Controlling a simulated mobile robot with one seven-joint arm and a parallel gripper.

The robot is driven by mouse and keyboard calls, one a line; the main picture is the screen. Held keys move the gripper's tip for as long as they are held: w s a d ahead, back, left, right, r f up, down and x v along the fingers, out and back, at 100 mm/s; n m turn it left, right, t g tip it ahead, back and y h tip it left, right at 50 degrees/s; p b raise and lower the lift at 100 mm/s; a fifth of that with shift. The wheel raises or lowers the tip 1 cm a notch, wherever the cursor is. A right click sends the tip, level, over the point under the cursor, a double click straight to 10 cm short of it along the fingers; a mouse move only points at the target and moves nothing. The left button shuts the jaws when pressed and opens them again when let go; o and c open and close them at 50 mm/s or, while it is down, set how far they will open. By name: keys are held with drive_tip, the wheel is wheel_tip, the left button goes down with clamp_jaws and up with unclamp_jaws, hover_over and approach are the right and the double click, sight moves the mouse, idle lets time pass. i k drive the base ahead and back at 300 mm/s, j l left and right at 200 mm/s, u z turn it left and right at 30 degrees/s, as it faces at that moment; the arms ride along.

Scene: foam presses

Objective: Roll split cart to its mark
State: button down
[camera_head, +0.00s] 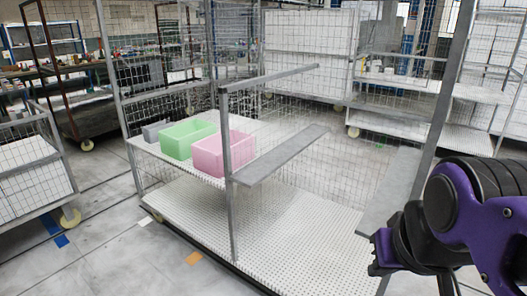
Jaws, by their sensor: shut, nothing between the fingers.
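The split cart (235,262) is a tall grey wire-mesh cage cart with a white perforated deck, standing in the middle of the head view. An upright post (228,180) with a rail divides its open front. A half shelf on the left carries a green bin (188,138), a pink bin (222,153) and a small grey bin (155,131). Grey shelf boards (282,153) sit at the middle and right. My purple and black arm (455,215) shows at the right, in front of the cart's right side. My gripper is not clearly in view.
Blue (62,241), white (144,221) and orange (194,258) tape pieces lie on the floor in front of the cart. Another mesh cart (30,165) stands at the left, and more carts (312,45) stand behind. Grey floor is free at the front left.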

sight(293, 242)
drive_tip(key=i+j, duration=0.1)
drive_tip(key=j, duration=0.3)
drive_tip(key=i+j, duration=0.15)
drive_tip(key=j, duration=0.25)
drive_tip(key=i+j, duration=0.2)
drive_tip(key=j, duration=0.2)
drive_tip(key=i+j+z, duration=0.1)
drive_tip(key=j, duration=0.25)
drive_tip(key=i+j, duration=0.45)
drive_tip(key=j, duration=0.35)
drive_tip(key=z, duration=0.05)
